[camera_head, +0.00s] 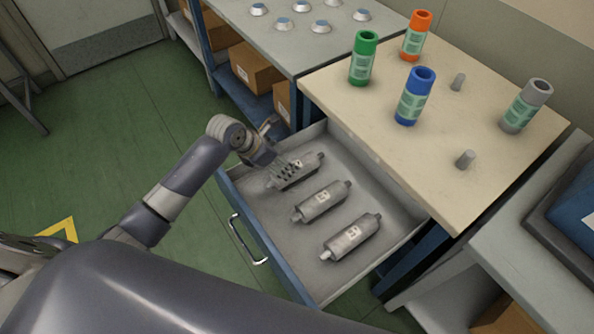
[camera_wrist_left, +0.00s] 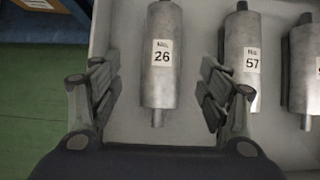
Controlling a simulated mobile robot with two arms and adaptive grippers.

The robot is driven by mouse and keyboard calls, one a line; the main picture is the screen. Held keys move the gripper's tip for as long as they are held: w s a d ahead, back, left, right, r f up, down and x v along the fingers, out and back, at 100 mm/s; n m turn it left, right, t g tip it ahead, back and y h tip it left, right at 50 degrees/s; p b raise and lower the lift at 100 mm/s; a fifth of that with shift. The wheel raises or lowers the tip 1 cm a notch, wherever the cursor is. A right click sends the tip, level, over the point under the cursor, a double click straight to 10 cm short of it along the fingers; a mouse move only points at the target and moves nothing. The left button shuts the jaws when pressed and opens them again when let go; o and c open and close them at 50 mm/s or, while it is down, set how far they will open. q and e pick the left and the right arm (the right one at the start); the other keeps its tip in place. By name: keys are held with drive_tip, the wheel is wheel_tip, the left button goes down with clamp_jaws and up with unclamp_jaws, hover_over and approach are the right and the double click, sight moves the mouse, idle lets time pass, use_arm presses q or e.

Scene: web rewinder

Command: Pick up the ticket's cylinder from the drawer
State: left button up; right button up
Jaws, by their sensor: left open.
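The open drawer (camera_head: 408,222) holds three grey metal cylinders in a row, each with a white label. The far one (camera_head: 312,163) reads 26 in the left wrist view (camera_wrist_left: 161,85). The middle cylinder (camera_head: 321,201) reads 57 there (camera_wrist_left: 242,60). The near cylinder (camera_head: 352,237) is cut off at the right edge of the wrist view (camera_wrist_left: 306,65), its label unreadable. My left gripper (camera_head: 277,150) is open above the far cylinder, its fingers on either side of cylinder 26 in the wrist view. The ticket is not visible. My right gripper is out of view.
On the cream tabletop (camera_head: 400,150) above the drawer stand green (camera_head: 363,58), orange (camera_head: 415,36), blue (camera_head: 413,97) and grey (camera_head: 525,106) rolls, plus two small grey pegs. The drawer's front wall and handle (camera_head: 246,240) face the green floor.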

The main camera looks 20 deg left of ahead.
use_arm(q)
drive_tip(key=b+x, duration=0.1)
drive_tip(key=x, duration=0.6)
drive_tip(key=shift+d+f, duration=0.15)
drive_tip(key=shift+f, duration=0.15)
drive_tip(key=shift+s, duration=0.1)
drive_tip(key=c, duration=1.4)
drive_tip(key=shift+r, duration=0.15)
clamp_jaws()
